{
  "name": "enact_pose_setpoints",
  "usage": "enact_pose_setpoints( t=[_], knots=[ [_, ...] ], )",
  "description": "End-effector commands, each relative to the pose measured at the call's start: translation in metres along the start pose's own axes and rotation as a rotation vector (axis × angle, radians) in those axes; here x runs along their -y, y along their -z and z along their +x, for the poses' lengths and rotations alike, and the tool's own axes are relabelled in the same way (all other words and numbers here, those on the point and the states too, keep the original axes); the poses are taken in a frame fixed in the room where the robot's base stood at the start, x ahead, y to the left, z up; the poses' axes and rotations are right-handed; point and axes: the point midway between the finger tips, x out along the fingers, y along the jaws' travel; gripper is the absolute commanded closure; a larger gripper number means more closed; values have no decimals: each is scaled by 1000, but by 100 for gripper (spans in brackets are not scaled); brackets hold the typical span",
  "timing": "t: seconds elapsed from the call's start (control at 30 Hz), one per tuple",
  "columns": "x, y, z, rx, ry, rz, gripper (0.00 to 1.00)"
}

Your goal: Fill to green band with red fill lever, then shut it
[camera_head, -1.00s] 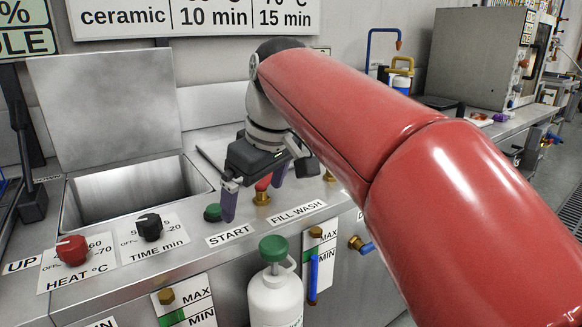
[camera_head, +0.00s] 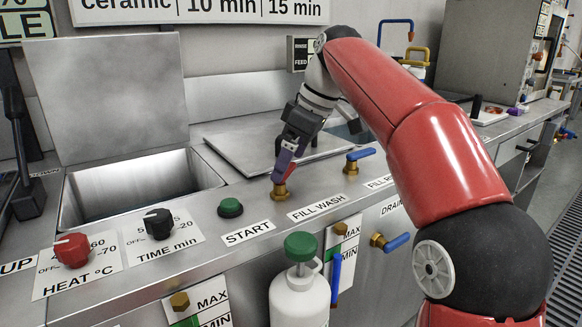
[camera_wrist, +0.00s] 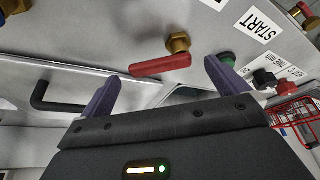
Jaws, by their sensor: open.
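The red fill lever (camera_wrist: 160,65) sits on a brass valve (camera_wrist: 178,43) and lies between and just beyond my open fingers in the wrist view. In the head view my gripper (camera_head: 285,165) is at the valve behind the FILL WASH label (camera_head: 317,207), hiding most of the red lever. I cannot tell whether the fingers touch it. The left MAX/MIN gauge (camera_head: 212,297) shows a green band (camera_head: 187,321) at the bottom edge, partly cut off; its level is not readable. The open wash tank (camera_head: 150,190) shows no clear water surface.
A green START button (camera_head: 230,208) is left of the valve, and a blue lever (camera_head: 360,154) is to its right. A white bottle with a green cap (camera_head: 300,290) stands in front. Red HEAT (camera_head: 72,250) and black TIME (camera_head: 158,223) knobs are on the left.

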Motion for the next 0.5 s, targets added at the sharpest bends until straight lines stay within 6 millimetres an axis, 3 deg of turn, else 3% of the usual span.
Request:
enact_pose_setpoints(
  t=[0.1, 0.4, 0.5],
  knots=[
    [0, 0, 10, 0, 0, 0, 1],
    [0, 0, 12, 0, -1, 1, 1],
    [0, 0, 12, 0, -1, 1, 13]
  ],
)
